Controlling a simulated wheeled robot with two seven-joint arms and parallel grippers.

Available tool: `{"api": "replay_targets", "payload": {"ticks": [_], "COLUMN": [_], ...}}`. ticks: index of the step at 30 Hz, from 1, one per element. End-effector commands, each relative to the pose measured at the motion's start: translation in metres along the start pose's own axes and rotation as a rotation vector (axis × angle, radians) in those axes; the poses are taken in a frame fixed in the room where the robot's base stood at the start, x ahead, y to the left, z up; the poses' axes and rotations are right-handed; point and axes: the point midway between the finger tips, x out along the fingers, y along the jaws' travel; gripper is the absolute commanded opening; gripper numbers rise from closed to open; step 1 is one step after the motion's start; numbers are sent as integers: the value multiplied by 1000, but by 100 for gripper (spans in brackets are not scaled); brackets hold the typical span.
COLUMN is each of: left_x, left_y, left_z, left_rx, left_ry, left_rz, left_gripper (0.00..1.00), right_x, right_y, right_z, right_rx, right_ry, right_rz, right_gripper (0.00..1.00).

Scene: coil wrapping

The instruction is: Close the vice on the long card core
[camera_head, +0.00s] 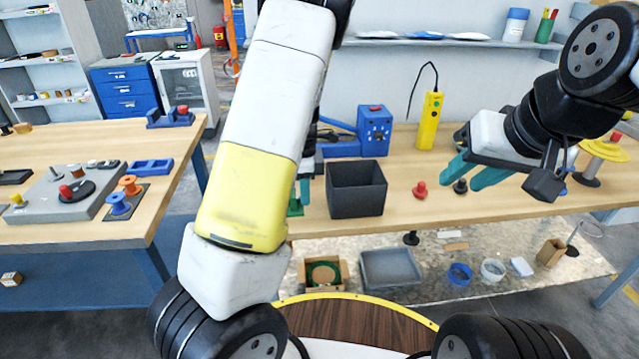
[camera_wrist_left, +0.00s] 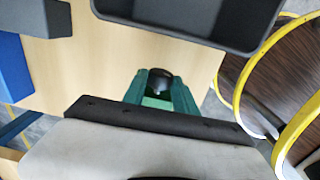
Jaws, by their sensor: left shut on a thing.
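My left gripper (camera_wrist_left: 158,84) is shut on a dark, round-ended piece (camera_wrist_left: 155,78) above the wooden bench top in the left wrist view. Some green shows between and below its fingers. In the head view, my left arm hides most of that gripper and what it holds. I cannot make out a vice or the long card core for certain. A blue unit (camera_head: 374,130) with a blue bar (camera_head: 338,148) stands at the back of the bench, partly behind my arm. My right gripper (camera_head: 468,175) is open over the right of the bench, its teal fingers apart and empty.
An empty dark bin (camera_head: 357,190) stands right of my left arm. A red knob (camera_head: 420,190), a black knob (camera_head: 460,187) and a yellow hand control (camera_head: 431,120) are on the bench. A side bench (camera_head: 120,235) with spools is at left.

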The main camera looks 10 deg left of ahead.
Motion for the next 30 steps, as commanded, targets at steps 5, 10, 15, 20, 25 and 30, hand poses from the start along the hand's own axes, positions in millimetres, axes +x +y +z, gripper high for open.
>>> {"api": "replay_targets", "payload": {"ticks": [5,10,15,20,25,30], "left_x": [-1,-1,0,2,2,1], "left_y": [3,3,6,10,11,10], "left_z": [2,2,2,1,2,3], "left_rx": [2,2,0,-1,1,2], "left_ry": [-3,-3,-2,-2,-4,-4], "left_rz": [-52,-52,-104,-253,-359,-374], "left_gripper": [8,8,8,8,8,8], "right_x": [0,0,0,0,0,0], "right_y": [0,0,0,0,0,0], "right_z": [0,0,0,0,0,0], "right_rx": [0,0,0,0,0,0], "right_ry": [0,0,0,0,0,0], "right_rz": [0,0,0,0,0,0], "right_gripper": [36,36,36,36,36,36]}}
